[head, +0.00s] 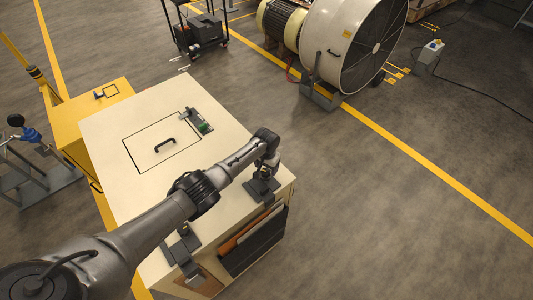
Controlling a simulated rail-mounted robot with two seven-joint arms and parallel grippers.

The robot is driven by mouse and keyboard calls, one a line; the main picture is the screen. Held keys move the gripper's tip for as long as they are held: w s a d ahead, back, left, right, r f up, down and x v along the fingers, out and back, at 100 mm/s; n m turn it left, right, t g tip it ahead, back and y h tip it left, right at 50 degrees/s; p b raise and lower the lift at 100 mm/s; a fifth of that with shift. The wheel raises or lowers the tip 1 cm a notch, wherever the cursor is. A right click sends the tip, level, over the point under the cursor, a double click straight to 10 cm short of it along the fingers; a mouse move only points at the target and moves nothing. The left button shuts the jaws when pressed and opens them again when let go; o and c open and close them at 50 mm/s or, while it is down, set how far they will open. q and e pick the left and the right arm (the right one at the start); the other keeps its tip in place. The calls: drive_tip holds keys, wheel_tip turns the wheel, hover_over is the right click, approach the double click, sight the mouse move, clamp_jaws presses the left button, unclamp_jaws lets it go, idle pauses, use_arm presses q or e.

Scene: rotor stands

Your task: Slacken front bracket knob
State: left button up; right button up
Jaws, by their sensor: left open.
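A cream cabinet (105,125) stands below me. Two grey brackets sit on its top along the near edge: one at the right corner (262,190) and one nearer me (183,254). I cannot tell which is the front bracket. No knob can be made out clearly; one may be hidden by my wrist. My left gripper (263,176) points down just over the right-corner bracket. It is open, its fingers small and partly hidden, and I cannot tell whether they touch anything. My right gripper is not in view.
A hatch with a black handle (165,145) and a small grey-green device (203,122) lie on the cabinet top. A yellow cabinet (78,110) adjoins at left. A large drum fan (335,45) stands at the back.

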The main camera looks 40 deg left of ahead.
sight(266, 170)
use_arm(q)
wheel_tip(266, 170, up, 12)
drive_tip(key=shift+f, duration=0.2)
idle(0.5)
